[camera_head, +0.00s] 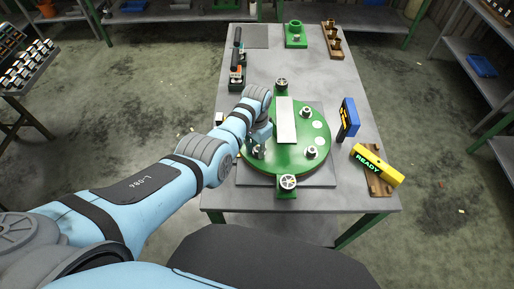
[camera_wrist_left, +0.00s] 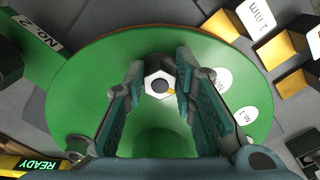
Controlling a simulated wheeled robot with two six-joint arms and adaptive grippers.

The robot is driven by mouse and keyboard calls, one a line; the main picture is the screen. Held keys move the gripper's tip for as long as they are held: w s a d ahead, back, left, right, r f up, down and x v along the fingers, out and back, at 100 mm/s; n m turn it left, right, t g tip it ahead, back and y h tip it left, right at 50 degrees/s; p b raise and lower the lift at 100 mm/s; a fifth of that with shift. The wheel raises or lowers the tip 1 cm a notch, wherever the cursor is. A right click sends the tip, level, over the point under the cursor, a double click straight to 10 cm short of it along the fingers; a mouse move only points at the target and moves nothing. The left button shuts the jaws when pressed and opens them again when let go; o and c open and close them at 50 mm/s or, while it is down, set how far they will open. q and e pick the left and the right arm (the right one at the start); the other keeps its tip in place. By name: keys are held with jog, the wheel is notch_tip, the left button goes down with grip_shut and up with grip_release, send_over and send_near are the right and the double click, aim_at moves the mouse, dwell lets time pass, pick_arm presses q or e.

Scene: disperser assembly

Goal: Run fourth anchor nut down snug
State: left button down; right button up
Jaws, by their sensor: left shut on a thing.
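The round green base plate (camera_head: 274,163) lies on a grey sheet on the workbench. My left gripper (camera_head: 259,147) reaches down at the plate's left side. Other anchor nuts stand on the plate at right front (camera_head: 310,152) and right rear (camera_head: 304,115). My right gripper is in neither view.
A pale upright block (camera_head: 286,125) stands mid-plate. Handwheel clamps stand behind (camera_head: 282,84) and in front (camera_head: 288,182). A blue device (camera_head: 348,119) and a yellow tool reading READY (camera_head: 376,164) sit at right. The bench's front left is clear.

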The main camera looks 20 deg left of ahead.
aim_at(257, 149)
pick_arm(q)
jog(key=m, duration=0.4)
jog(key=shift+w+m, duration=0.2)
jog(key=shift+m, duration=0.2)
jog(key=shift+r, duration=0.1)
jog(key=c, duration=1.3)
grip_release()
notch_tip(257, 149, up, 12)
jog(key=shift+f, duration=0.1)
